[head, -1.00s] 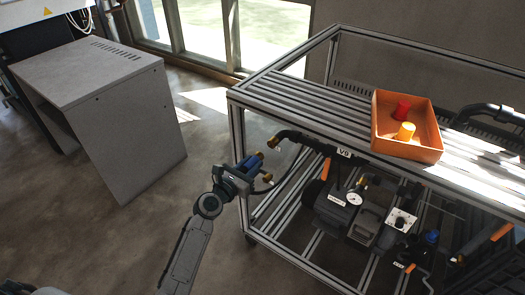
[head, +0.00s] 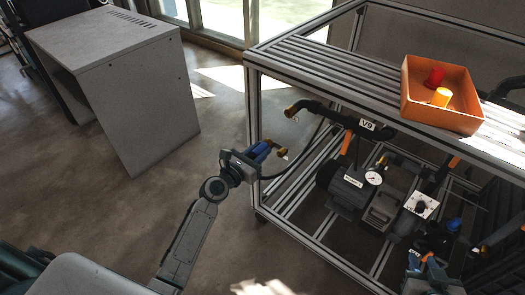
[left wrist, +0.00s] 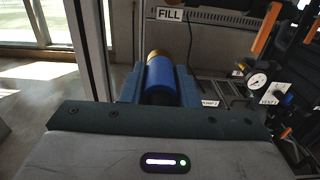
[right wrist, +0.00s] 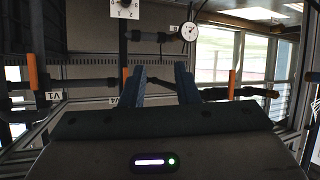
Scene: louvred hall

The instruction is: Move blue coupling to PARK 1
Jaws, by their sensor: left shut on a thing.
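The blue coupling (head: 261,151) with a brass end is held in my left gripper (head: 254,158), beside the left front of the metal frame. In the left wrist view the coupling (left wrist: 160,76) lies between the two blue fingers, its brass end pointing away. A black hose curves up from near the gripper toward the black pipe (head: 318,106); I cannot tell whether it joins the coupling. My right gripper (head: 425,266) is at the lower right; in the right wrist view its blue fingers (right wrist: 162,86) are apart with nothing between them. I cannot make out a PARK 1 label.
The frame's slatted top carries an orange tray (head: 432,119) with a red and a yellow piece. Below are a pump (head: 350,185), a gauge (head: 373,178) and pipes. A FILL label (left wrist: 169,14) shows in the left wrist view. A grey cabinet (head: 120,85) stands left; floor between is clear.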

